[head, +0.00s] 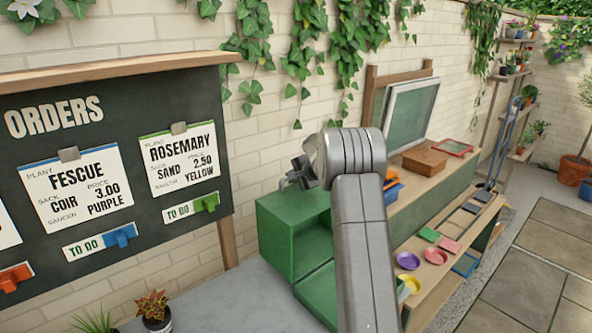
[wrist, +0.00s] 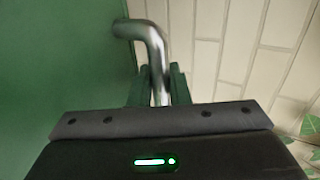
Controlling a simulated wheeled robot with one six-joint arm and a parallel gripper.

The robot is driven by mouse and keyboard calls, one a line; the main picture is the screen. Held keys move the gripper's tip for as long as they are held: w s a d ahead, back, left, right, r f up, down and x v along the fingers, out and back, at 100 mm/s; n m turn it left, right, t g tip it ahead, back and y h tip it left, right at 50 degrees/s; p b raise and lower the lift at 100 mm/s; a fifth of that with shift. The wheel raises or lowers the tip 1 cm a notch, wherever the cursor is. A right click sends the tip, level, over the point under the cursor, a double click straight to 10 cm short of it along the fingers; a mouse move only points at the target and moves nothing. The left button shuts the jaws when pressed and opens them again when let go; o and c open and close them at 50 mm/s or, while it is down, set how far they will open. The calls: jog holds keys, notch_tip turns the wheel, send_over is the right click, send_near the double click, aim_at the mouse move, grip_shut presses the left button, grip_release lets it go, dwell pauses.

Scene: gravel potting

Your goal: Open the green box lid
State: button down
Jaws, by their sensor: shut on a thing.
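The green box (head: 318,293) stands against the brick wall, partly hidden behind my arm. Its green lid (head: 273,229) appears raised at the back, with a hollow side facing right; my arm covers part of it. My gripper (head: 296,178) is at the top of the lid, near the wall. In the wrist view my gripper (wrist: 160,92) is shut on a bent metal handle (wrist: 153,45). The green panel (wrist: 60,60) that the handle joins fills the left of that view.
The chalkboard (head: 150,215) with order cards hangs at left. A wooden bench to the right holds a brown box (head: 425,161) and colored saucers (head: 408,261). Potted plants (head: 155,312) stand at the bottom left. The brick wall (wrist: 240,45) is close behind my gripper.

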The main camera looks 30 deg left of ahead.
jog(key=shift+w+a+f, duration=0.1)
jog(key=shift+a+f, duration=0.15)
jog(key=shift+f, duration=0.05)
jog(key=c, duration=1.4)
grip_release()
jog(key=shift+d+r, duration=0.1)
jog(key=shift+d, duration=0.05)
jog(key=b+v, duration=0.4)
jog(key=v, duration=0.9)
jog(key=shift+d+r, duration=0.15)
jog(key=shift+r, duration=0.15)
